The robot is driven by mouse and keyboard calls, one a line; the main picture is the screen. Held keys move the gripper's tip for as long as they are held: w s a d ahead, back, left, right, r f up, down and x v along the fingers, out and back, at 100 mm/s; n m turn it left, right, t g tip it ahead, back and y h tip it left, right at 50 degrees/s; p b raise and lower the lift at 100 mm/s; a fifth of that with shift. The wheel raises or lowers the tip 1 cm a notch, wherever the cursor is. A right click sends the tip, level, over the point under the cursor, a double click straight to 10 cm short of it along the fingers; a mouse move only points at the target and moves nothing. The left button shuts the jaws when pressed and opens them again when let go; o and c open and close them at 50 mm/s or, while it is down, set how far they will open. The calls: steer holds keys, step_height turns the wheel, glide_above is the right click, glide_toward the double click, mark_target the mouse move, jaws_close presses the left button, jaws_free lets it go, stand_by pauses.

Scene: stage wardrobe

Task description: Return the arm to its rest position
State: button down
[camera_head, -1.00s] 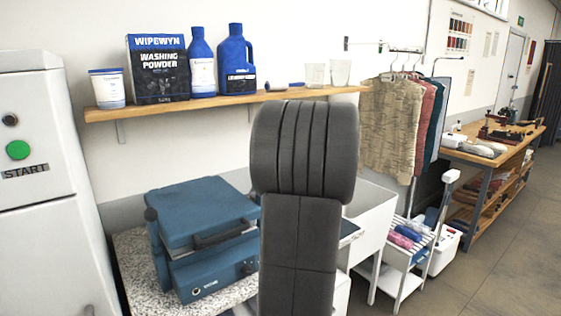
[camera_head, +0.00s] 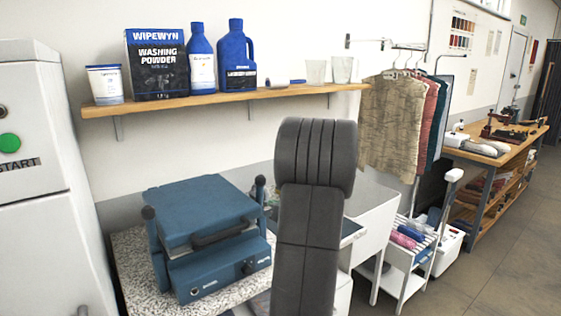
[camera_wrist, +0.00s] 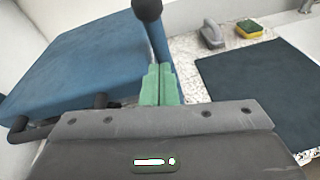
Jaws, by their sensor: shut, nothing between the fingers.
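My gripper (camera_wrist: 160,86) shows in the wrist view as two green fingers pressed together, shut and empty. It is close in front of the blue press machine (camera_wrist: 85,60), beside an upright post with a black ball end; I cannot tell whether it touches the post. In the head view my dark arm stands upright in the middle, and the gripper itself is hidden. The blue press (camera_head: 205,235) sits closed on a speckled counter (camera_head: 135,250) to the left of my arm.
A wooden shelf (camera_head: 290,92) holds washing powder (camera_head: 157,65), bottles and cups above. A dark mat (camera_wrist: 265,75), a grey iron-like object (camera_wrist: 212,33) and a yellow sponge (camera_wrist: 248,28) lie right of the gripper.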

steer(key=s+d+f+t+b, duration=0.1)
steer(key=s+f+b, duration=0.1)
steer(key=f+b, duration=0.4)
steer(key=s+d+f+t+y+b, duration=0.1)
steer(key=s+f+b, duration=0.2)
steer(key=f+b, duration=0.3)
steer(key=shift+d+f+t+y, duration=0.25)
steer(key=shift+f+t+y, duration=0.05)
steer(key=shift+f, duration=0.15)
steer(key=shift+s, duration=0.1)
stand_by(0.3)
